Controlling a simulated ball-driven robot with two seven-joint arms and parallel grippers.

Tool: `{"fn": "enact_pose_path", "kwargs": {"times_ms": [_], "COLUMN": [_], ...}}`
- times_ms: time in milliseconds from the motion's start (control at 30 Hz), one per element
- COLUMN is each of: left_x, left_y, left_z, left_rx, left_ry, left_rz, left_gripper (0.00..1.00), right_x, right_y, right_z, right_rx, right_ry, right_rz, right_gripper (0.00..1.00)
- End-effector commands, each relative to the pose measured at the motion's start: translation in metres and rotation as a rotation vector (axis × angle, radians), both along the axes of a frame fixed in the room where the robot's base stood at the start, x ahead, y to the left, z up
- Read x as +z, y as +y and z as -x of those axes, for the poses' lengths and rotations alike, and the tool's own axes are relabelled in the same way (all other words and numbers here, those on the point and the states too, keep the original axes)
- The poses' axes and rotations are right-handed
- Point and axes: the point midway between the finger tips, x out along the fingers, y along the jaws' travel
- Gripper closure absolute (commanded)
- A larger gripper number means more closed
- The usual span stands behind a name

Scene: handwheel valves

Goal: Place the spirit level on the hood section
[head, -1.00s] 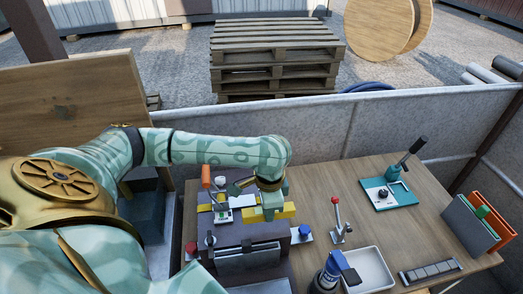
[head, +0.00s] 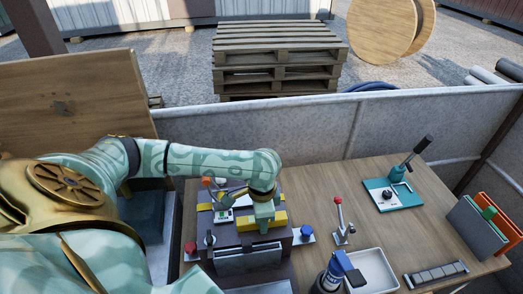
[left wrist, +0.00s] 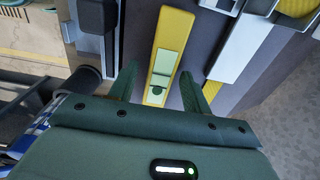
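The yellow spirit level (head: 279,219) lies across the top of a dark brown boxy unit (head: 225,240), which I take to be the hood section. Its middle is hidden behind my left gripper (head: 262,222) in the head view. In the left wrist view the level (left wrist: 168,45), with pale green windows, runs lengthwise between the fingers of my left gripper (left wrist: 158,75). The fingers are apart, with a gap beside the level, so it looks open around it. Whether the level rests fully on the unit is hard to tell. My right gripper is not in view.
A red knob (head: 190,248) and a blue knob (head: 306,231) flank the unit. A red-topped lever (head: 339,212), a white tray (head: 372,272), a blue-topped item (head: 341,263) and a teal plate with a lever (head: 380,204) stand to the right. Bare tabletop (head: 320,187) lies behind.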

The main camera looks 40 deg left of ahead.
Motion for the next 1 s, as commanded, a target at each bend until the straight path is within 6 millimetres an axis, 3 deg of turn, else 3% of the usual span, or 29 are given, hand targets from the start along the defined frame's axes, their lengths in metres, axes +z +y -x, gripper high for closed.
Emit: {"fn": "enact_pose_path", "kwargs": {"times_ms": [267,367,700,833,1000], "left_x": [0.003,0.019,0.098,0.116,0.123], "left_y": [0.0,0.0,0.0,0.0,0.0], "left_z": [0.0,-0.001,-0.001,-0.001,0.0], "left_rx": [0.0,0.0,0.001,0.001,0.002], "left_ry": [-0.002,-0.004,-0.004,-0.003,0.0], "left_rz": [-0.001,0.0,0.0,0.0,0.0], "left_gripper": [0.52,0.52,0.52,0.52,0.52], "right_x": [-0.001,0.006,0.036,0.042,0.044], "right_y": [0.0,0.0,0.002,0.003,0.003], "right_z": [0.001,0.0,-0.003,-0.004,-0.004], "right_rx": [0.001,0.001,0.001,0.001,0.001], "right_ry": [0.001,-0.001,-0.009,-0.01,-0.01], "right_rz": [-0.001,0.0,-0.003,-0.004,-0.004], "right_gripper": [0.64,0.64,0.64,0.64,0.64]}}
